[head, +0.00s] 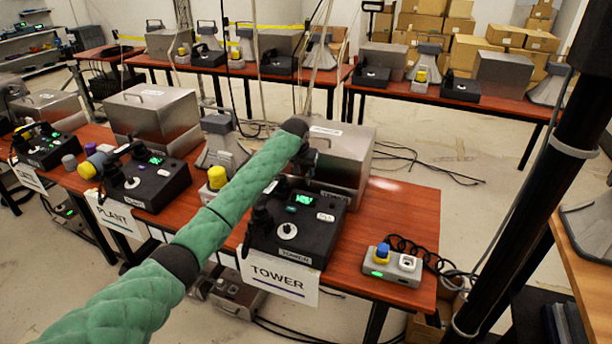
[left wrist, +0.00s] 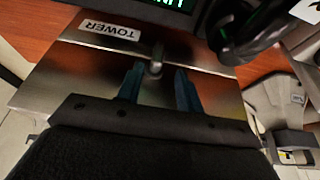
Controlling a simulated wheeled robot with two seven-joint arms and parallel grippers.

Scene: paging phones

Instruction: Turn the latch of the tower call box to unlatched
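The tower call box is a grey metal case (head: 345,142) on the red-brown table, behind the black TOWER phone unit (head: 297,224). In the left wrist view its lid (left wrist: 88,75) bears a TOWER label, and a small metal latch (left wrist: 156,62) stands near the edge facing the phone. I cannot tell which way the latch is turned. My left gripper (head: 310,160) is over the box, partly hidden by its own arm in the head view. In the left wrist view its two blue fingers (left wrist: 158,72) are apart, with the latch between or just beyond their tips. My right gripper is not in view.
The TOWER sign (head: 280,278) hangs at the table's front. A horn speaker (head: 221,150) stands between the boxes.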

